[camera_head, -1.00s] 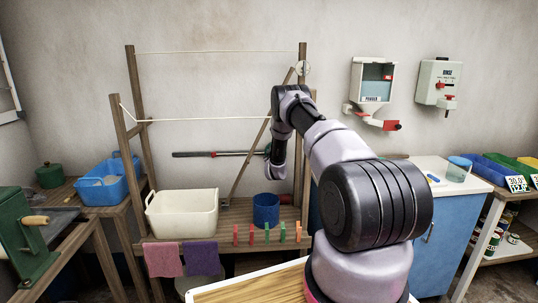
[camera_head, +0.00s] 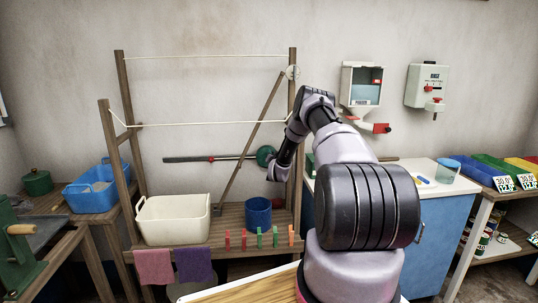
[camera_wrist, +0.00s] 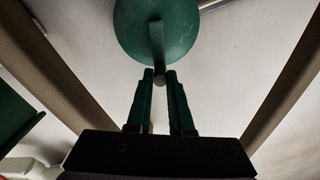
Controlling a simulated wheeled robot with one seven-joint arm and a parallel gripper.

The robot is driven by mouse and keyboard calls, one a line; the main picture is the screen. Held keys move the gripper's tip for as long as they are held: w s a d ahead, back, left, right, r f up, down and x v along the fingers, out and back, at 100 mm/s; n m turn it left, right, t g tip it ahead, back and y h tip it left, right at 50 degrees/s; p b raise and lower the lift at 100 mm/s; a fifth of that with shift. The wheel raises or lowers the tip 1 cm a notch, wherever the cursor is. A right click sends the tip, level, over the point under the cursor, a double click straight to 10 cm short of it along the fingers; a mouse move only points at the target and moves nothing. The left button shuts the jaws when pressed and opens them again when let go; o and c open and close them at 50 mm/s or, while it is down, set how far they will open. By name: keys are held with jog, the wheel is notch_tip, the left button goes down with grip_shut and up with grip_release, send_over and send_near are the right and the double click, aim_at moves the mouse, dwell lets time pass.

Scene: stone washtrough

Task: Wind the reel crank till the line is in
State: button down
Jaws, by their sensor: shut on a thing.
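The reel is a green disc (camera_head: 265,155) on the wooden rack, just left of the right post. It fills the top of the wrist view (camera_wrist: 135,25), with a dark crank arm (camera_wrist: 157,40) across its face that ends in a short grey handle (camera_wrist: 160,76). My gripper (camera_wrist: 160,80) is shut on this handle below the disc's centre. In the head view my gripper (camera_head: 274,174) is at the reel's lower right. White line (camera_head: 205,123) runs across the rack at two heights, the upper one (camera_head: 205,57) reaching a small pulley (camera_head: 292,72).
A cream basin (camera_head: 172,219) and a blue pot (camera_head: 258,211) stand on the rack's shelf, with several coloured pegs (camera_head: 260,240) and two cloths (camera_head: 193,264) at its front edge. A slanted wooden brace (camera_head: 250,140) crosses behind. A blue cabinet (camera_head: 444,220) stands to the right.

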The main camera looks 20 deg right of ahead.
jog(key=shift+s+d+f+m, duration=0.15)
jog(key=shift+d+f+m, duration=0.15)
jog(key=shift+m, duration=0.55)
jog(key=shift+s+d+f+m, duration=0.15)
jog(key=shift+d+m, duration=0.2)
jog(key=shift+m, duration=0.5)
jog(key=c, duration=0.8)
grip_release()
jog(key=shift+w, duration=0.1)
jog(key=v, duration=1)
jog(key=shift+s, duration=0.4)
jog(key=shift+a, duration=0.1)
